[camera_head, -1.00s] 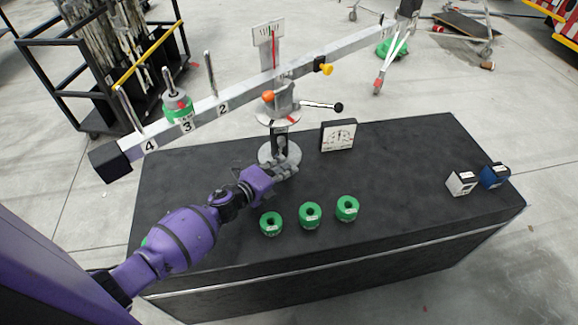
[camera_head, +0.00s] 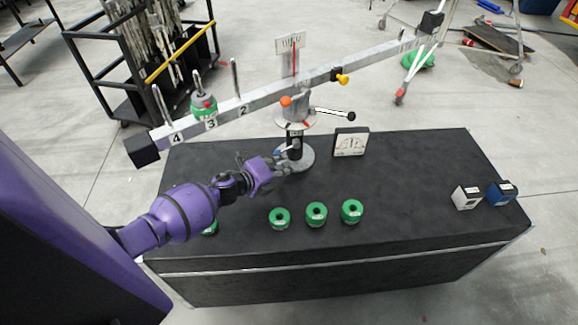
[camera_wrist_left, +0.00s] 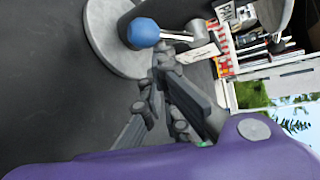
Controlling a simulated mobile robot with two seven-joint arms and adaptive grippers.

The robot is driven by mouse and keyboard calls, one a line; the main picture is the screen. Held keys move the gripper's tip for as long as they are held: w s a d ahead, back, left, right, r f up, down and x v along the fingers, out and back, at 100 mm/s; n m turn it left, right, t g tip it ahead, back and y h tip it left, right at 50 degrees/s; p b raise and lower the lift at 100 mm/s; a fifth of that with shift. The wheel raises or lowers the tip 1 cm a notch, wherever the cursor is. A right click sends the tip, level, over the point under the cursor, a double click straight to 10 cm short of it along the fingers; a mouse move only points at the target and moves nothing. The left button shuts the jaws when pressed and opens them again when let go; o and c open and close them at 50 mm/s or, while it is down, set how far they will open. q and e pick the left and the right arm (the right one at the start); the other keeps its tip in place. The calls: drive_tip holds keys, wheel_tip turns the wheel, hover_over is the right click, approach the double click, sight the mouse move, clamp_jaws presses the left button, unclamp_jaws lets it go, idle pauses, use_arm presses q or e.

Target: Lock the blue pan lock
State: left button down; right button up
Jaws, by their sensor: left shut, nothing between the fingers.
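The blue lock knob (camera_wrist_left: 143,32) shows in the left wrist view on a short metal stem beside the dark post, above the round grey base (camera_wrist_left: 100,38). My left gripper, also in the left wrist view (camera_wrist_left: 162,66), is shut and empty. Its fingertips are close to the knob and its stem; whether they touch the stem I cannot tell. My right gripper is out of view.
Above the stand a long beam (camera_head: 290,92) tilts up to the right, with a green weight (camera_head: 204,107) on its peg 3. A black-knobbed lever (camera_head: 333,112) juts right. Green weights (camera_head: 316,214), a dial box (camera_head: 350,142) and two small boxes (camera_head: 467,197) stand on the black table.

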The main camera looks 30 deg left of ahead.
use_arm(q)
drive_tip(key=shift+s+a+r+p, duration=0.15)
drive_tip(key=shift+a+r+p, duration=0.3)
drive_tip(key=shift+r, duration=0.45)
drive_tip(key=shift+s+a+r, duration=0.15)
drive_tip(key=shift+r, duration=0.25)
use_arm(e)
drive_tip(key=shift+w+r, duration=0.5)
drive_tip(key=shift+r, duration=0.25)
use_arm(q)
drive_tip(key=shift+r, duration=0.1)
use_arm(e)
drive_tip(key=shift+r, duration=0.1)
